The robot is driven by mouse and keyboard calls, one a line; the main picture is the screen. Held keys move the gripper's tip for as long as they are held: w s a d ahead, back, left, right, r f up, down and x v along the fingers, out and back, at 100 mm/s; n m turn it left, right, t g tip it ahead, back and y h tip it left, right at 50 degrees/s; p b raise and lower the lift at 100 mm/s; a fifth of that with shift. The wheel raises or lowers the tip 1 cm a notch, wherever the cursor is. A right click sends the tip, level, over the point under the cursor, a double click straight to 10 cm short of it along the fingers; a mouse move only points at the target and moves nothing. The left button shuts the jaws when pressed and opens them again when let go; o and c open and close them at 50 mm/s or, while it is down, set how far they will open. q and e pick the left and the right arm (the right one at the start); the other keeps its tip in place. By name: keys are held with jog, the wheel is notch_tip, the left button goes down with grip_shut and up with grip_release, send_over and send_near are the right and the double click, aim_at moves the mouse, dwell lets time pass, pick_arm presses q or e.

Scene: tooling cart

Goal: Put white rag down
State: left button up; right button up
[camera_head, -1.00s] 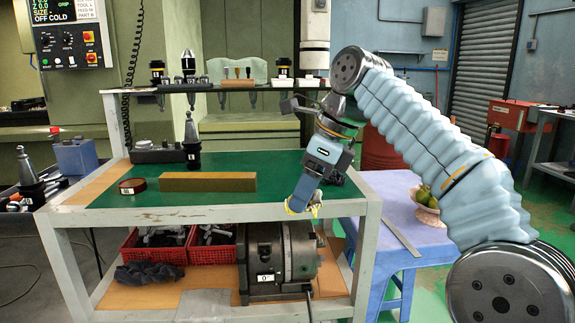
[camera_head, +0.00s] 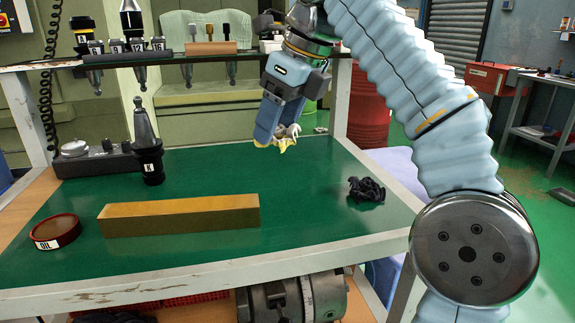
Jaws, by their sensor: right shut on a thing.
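My right gripper (camera_head: 276,122) points down above the green top of the tooling cart (camera_head: 215,185), right of its middle. My left gripper is not in view.
A long brown block (camera_head: 180,215) lies near the cart's front. A round tin marked OIL (camera_head: 55,231) stands at left, and a tool holder marked K (camera_head: 147,150) stands behind the block. An upper shelf (camera_head: 215,52) holds several tool holders. The green top's centre is clear.

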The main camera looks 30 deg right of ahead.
jog(key=shift+w+d, duration=0.1)
jog(key=shift+w, duration=0.4)
jog(key=w+d+f, duration=0.8)
jog(key=d, duration=0.1)
jog(key=shift+w+f, duration=0.15)
jog(key=shift+w, duration=0.05)
jog(key=shift+w+d+f, duration=0.25)
jog(key=shift+f, duration=0.15)
jog(key=shift+w+d+f, duration=0.15)
jog(key=shift+f, duration=0.85)
jog(key=shift+w+d+f, duration=0.1)
jog(key=shift+f, duration=0.85)
jog(key=shift+f, duration=0.1)
jog(key=o, duration=0.9)
jog(key=shift+o, duration=0.2)
